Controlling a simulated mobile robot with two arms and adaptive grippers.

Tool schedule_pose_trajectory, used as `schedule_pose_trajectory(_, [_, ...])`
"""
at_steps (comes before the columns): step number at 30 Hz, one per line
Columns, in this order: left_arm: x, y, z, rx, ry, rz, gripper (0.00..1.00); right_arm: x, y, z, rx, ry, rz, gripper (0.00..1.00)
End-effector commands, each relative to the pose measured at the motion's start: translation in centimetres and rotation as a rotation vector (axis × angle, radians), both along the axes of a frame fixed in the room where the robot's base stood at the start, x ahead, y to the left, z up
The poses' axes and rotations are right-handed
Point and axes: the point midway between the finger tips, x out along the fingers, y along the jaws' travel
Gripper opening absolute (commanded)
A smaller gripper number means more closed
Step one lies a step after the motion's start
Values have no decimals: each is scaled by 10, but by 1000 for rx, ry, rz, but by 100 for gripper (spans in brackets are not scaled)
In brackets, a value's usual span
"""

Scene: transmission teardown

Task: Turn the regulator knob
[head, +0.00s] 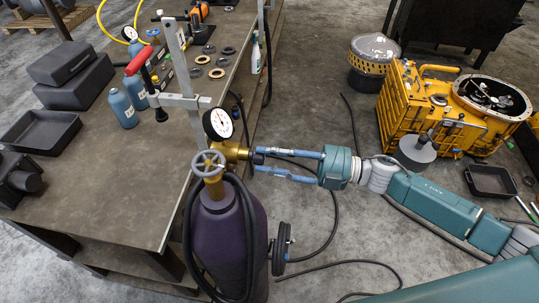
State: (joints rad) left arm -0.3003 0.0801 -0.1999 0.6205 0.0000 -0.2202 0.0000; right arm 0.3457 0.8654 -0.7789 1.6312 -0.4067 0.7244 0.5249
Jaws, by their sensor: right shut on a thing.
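In the head view, a dark purple gas cylinder (228,232) stands upright beside the workbench. On top of it are a grey round handwheel (208,163), a brass regulator body (235,152) and a white dial gauge (218,124). A small dark regulator knob (258,156) sticks out on the right of the brass body. My right gripper (262,161) reaches in from the right with its two blue fingers at the knob, one above the other. It is shut on the knob, which its fingertips partly hide. My left gripper is not in view.
The workbench (130,190) lies to the left, with dark cases (75,75), a tray (42,131), blue bottles (123,108) and a red-handled clamp (139,60). A yellow gearbox housing (420,105) stands at right. Black hoses (335,215) lie across the floor.

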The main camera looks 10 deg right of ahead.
Motion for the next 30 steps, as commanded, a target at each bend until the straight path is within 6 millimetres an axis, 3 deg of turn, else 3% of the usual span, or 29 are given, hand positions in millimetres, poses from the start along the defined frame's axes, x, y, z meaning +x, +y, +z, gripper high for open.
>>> schedule_pose_trajectory(5, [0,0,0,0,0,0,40,-2,1,-1,0,2,5,6])
schedule_pose_trajectory(6, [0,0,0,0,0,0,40,-2,1,-1,0,2,5,36])
schedule_pose_trajectory(9, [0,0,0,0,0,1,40,-2,1,-1,1,1,4,51])
schedule_pose_trajectory(20, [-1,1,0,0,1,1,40,-2,-6,-1,-1,1,0,51])
schedule_pose_trajectory(30, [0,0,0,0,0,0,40,-25,-67,-3,-3,3,0,51])
